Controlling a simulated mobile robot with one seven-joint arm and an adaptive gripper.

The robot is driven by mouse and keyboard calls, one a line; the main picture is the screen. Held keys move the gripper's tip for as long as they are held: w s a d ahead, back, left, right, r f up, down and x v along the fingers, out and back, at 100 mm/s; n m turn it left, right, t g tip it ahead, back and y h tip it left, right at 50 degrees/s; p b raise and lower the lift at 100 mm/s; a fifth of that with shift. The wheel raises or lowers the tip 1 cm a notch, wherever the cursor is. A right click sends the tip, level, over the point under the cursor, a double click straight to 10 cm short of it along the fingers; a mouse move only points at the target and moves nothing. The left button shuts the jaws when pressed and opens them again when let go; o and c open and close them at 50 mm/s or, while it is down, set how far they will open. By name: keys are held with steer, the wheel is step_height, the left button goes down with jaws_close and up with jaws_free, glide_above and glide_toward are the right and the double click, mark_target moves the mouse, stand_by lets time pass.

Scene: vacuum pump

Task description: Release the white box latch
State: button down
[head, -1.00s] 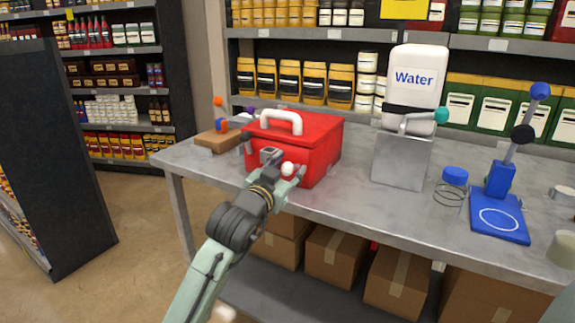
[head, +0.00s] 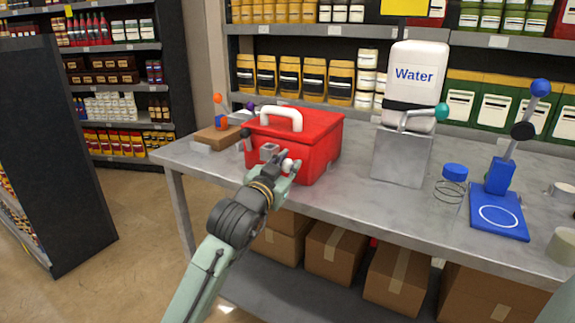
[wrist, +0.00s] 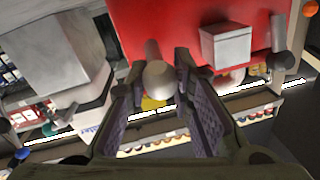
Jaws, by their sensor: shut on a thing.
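The red box (head: 320,155) stands closed on the metal table with a white handle (head: 280,112) on its lid. The white latch, a pale rounded knob (head: 287,163), sits low on its front face. It also shows in the wrist view (wrist: 158,80), between my fingers. My gripper (head: 288,172) is at the box front with its fingers on either side of the knob and shut on it. In the wrist view my gripper (wrist: 156,90) has the red face just beyond the fingertips. A grey block (wrist: 227,46) on the face is beside my right finger.
A dark-ended grey peg (wrist: 280,45) sticks out at the box's other side. A wooden block with small coloured parts (head: 217,136) lies left of the box. A metal stand with a water container (head: 415,85) and a blue stand (head: 500,205) are to the right.

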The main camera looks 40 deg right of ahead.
stand_by(0.4)
steer(key=f+h+b, duration=0.1)
steer(key=b, duration=0.3)
steer(key=shift+f+t, duration=0.3)
steer(key=shift+f, duration=0.05)
steer(key=h+b, duration=0.1)
steer(key=b, duration=0.3)
steer(key=shift+a+f+t+h, duration=0.1)
steer(key=shift+f+t+h, duration=0.3)
steer(key=shift+n+h+b, duration=0.3)
steer(key=shift+b, duration=0.7)
steer(key=shift+r+t, duration=0.1)
steer(key=shift+t, duration=0.2)
steer(key=shift+a+r, duration=0.1)
steer(key=c, duration=1.4)
jaws_free()
